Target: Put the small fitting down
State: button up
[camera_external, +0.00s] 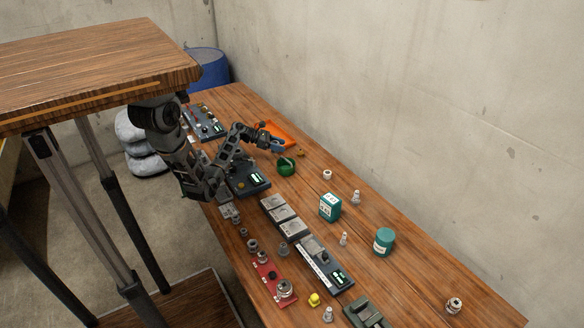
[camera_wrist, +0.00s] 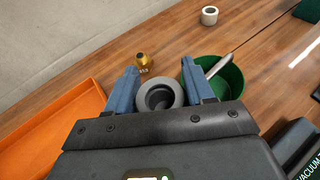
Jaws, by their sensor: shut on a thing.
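My gripper (camera_external: 276,147) is over the far part of the long wooden bench, between the orange tray and the green bowl. In the wrist view, its blue fingers (camera_wrist: 160,82) are shut on a small grey ring-shaped fitting (camera_wrist: 160,97) with a dark round opening. The fitting looks held above the bench, but its exact height cannot be told. In the external view the fitting is too small to make out.
The green bowl (camera_external: 286,168), with a rod leaning in it, stands just right of the fingers in the wrist view (camera_wrist: 226,84). The orange tray (camera_wrist: 62,128) lies left. A brass fitting (camera_wrist: 143,62) and a white ring (camera_wrist: 209,15) stand beyond. Bare wood lies between them.

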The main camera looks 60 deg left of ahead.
jog(key=a+f, duration=0.1)
jog(key=a, duration=0.1)
jog(key=w+a+f, duration=0.1)
jog(key=a, duration=0.1)
jog(key=shift+f, duration=2.25)
jog(key=o, duration=1)
jog(key=shift+f, duration=0.15)
jog(key=shift+o, duration=0.2)
